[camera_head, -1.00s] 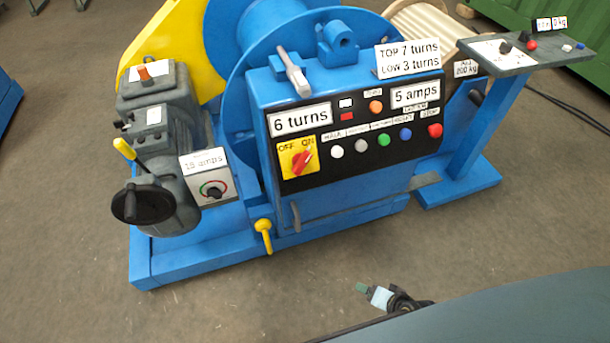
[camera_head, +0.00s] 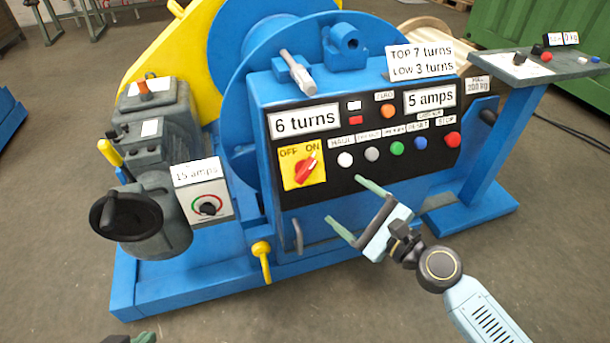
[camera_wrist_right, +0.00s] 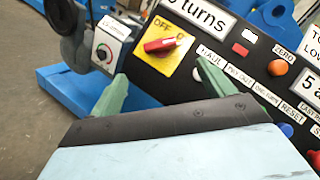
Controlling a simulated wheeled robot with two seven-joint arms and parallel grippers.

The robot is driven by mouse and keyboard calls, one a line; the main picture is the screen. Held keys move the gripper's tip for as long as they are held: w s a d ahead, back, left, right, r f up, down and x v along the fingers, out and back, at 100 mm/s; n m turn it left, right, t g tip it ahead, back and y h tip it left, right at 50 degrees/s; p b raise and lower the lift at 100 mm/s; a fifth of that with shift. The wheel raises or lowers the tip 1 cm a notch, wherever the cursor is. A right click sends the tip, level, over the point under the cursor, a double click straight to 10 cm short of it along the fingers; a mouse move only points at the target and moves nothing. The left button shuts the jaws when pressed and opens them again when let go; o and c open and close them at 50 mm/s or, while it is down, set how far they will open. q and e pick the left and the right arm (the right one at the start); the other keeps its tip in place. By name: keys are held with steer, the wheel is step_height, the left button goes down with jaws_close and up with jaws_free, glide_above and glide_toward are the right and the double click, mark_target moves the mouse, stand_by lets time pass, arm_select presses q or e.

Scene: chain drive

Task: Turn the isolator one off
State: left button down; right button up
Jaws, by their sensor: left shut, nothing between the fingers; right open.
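The isolator is a red rotary knob (camera_head: 305,170) on a yellow plate (camera_head: 290,180) marked OFF at left and ON at right, on the black panel's left side. The knob points up and right towards ON. It also shows in the right wrist view (camera_wrist_right: 164,45), ahead of my fingers. My right gripper (camera_head: 343,200) is open and empty, in front of the panel, below and right of the knob, and not touching it. My left gripper (camera_head: 144,338) only shows its green tip at the bottom edge, away from the machine, and is shut.
Several push buttons, including a white one (camera_head: 345,160) and a red one (camera_head: 452,139), sit right of the isolator. A handwheel (camera_head: 126,215) and a "15 amps" dial (camera_head: 207,205) stand at left. A yellow lever (camera_head: 262,257) juts out below. The floor in front is clear.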

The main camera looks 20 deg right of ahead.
glide_toward(306, 171)
steer(key=w, duration=0.2)
steer(key=x, duration=0.6)
steer(key=shift+a+f+p, duration=0.15)
steer(key=shift+f+p, duration=0.2)
arm_select(q)
steer(key=shift+s+a+f+g+y, duration=0.1)
steer(key=shift+s+a+f+g, duration=0.1)
steer(key=shift+s+f+g, duration=0.25)
steer(key=shift+s+a+f+g+y, duration=0.1)
steer(key=shift+s+a+g, duration=0.15)
steer(key=shift+s, duration=0.3)
steer(key=shift+s+a+f+g+y, duration=0.1)
steer(key=shift+s+a+f+g, duration=0.15)
steer(key=shift+s, duration=0.25)
arm_select(e)
steer(key=shift+w+a, duration=0.3)
steer(key=shift+w, duration=0.3)
arm_select(q)
steer(key=shift+d, duration=0.1)
arm_select(e)
steer(key=shift+c, duration=0.3)
steer(key=c, duration=0.9)
